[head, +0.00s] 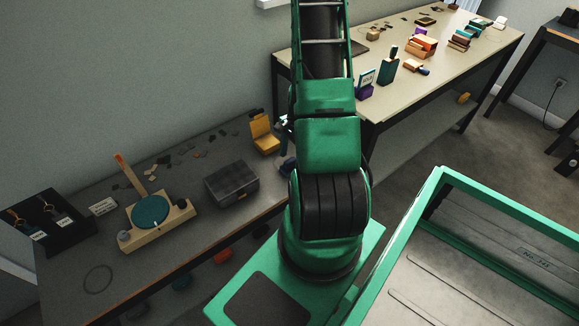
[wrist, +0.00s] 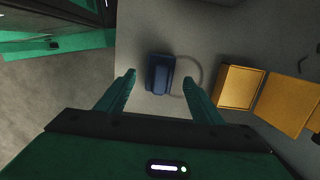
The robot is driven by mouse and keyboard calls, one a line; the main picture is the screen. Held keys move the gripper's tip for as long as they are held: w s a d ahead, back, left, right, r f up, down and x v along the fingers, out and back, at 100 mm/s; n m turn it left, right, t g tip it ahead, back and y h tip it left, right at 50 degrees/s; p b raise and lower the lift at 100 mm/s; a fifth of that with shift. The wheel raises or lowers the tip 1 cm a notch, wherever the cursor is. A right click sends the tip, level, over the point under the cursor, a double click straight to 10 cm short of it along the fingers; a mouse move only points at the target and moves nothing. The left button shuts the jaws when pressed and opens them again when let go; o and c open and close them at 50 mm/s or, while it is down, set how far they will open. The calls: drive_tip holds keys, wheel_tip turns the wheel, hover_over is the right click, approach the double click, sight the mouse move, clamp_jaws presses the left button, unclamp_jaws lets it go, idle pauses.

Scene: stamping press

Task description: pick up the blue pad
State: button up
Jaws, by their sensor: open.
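The blue pad (wrist: 160,72) is a small dark-blue block on the grey tabletop in the wrist view, near its edge. My gripper (wrist: 159,79) is open, its two green fingers apart. In the picture the pad lies between and slightly beyond the fingertips, with gaps on both sides. The height of the fingers above the table cannot be told. In the head view a dark-blue bit of the pad (head: 287,167) shows beside my arm, which hides the rest of it and most of my gripper.
An open yellow box (wrist: 240,87) stands right of the pad, and a faint ring mark (wrist: 201,75) lies between them. A dark box (head: 231,184) and a wooden stand with a teal disc (head: 150,211) are further left on the grey table (head: 70,262).

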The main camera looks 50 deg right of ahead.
sight(290, 162)
drive_tip(key=shift+a+f, duration=0.2)
drive_tip(key=shift+f, duration=1.45)
drive_tip(key=c, duration=1.2)
drive_tip(key=shift+w+r, duration=0.1)
drive_tip(key=shift+r, duration=0.45)
drive_tip(key=r, duration=0.3)
drive_tip(key=shift+a+r, duration=0.2)
drive_tip(key=shift+r, duration=0.05)
drive_tip(key=a+r, duration=0.2)
drive_tip(key=a, duration=0.1)
drive_tip(key=a+r, duration=0.2)
drive_tip(key=a, duration=0.2)
drive_tip(key=a+r, duration=0.2)
drive_tip(key=a, duration=0.2)
drive_tip(key=shift+a+r, duration=0.15)
drive_tip(key=shift+r, duration=0.1)
drive_tip(key=shift+o, duration=0.9)
